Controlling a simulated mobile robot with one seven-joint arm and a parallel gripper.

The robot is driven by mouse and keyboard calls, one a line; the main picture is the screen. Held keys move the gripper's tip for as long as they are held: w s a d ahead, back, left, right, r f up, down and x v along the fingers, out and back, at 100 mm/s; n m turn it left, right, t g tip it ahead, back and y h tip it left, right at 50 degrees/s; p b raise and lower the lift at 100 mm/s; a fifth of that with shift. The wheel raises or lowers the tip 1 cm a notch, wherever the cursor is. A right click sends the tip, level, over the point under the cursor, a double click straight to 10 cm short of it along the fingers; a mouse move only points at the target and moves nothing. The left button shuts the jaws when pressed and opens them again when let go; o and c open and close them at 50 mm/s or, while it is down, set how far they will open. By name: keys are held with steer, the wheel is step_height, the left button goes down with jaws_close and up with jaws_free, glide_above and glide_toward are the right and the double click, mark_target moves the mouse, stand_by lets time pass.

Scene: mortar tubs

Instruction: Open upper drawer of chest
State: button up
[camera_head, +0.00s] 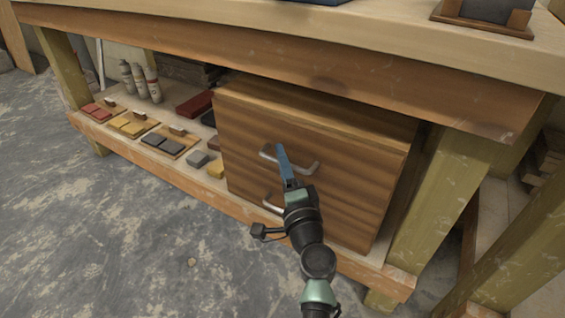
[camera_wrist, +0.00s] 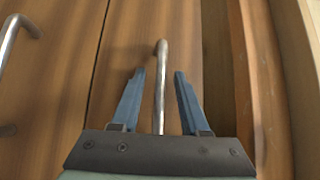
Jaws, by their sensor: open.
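The wooden chest (camera_head: 240,170) stands on the low shelf of a workbench. Its upper drawer (camera_head: 365,155) looks closed, its front flush with the chest. The metal upper handle (camera_head: 308,170) also shows in the wrist view (camera_wrist: 161,60), running between my two blue fingers. My gripper (camera_head: 283,152) is open around the handle (camera_wrist: 158,74), with a gap on each side and no clear contact. The lower drawer's handle (camera_head: 270,206) is partly hidden by my arm; it shows at the left in the wrist view (camera_wrist: 8,40).
Several coloured blocks on small boards (camera_head: 130,123) and tubes (camera_head: 140,82) stand on the shelf left of the chest. A thick bench leg (camera_head: 435,200) stands close to its right. The bench top overhangs the chest. The floor (camera_head: 110,230) in front at left is clear.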

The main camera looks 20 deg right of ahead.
steer(key=shift+c, duration=0.2)
jaws_close()
stand_by(1.2)
